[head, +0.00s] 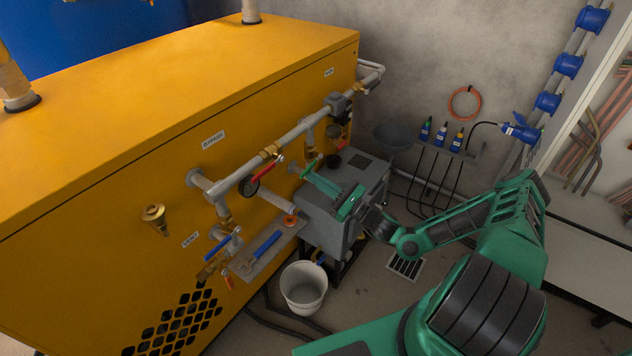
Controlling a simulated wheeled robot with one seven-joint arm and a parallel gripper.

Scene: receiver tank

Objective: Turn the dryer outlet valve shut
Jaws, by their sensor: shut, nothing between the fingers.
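The yellow cabinet (110,170) carries grey pipework with several brass valves. A blue-handled valve (218,248) sits lower left, near a small label. A grey and brass fitting (338,106) sits farther right, under another label. The labels are too small to tell which valve is the dryer outlet. My green gripper (308,175) is shut and empty in front of the pipework, above the grey box. Whether it touches a pipe or lever cannot be told.
A grey box unit (330,228) stands under my gripper. A shelf (262,258) with a blue-handled tool lies to its left, and a white bucket (303,286) stands below. Hoses cross the floor.

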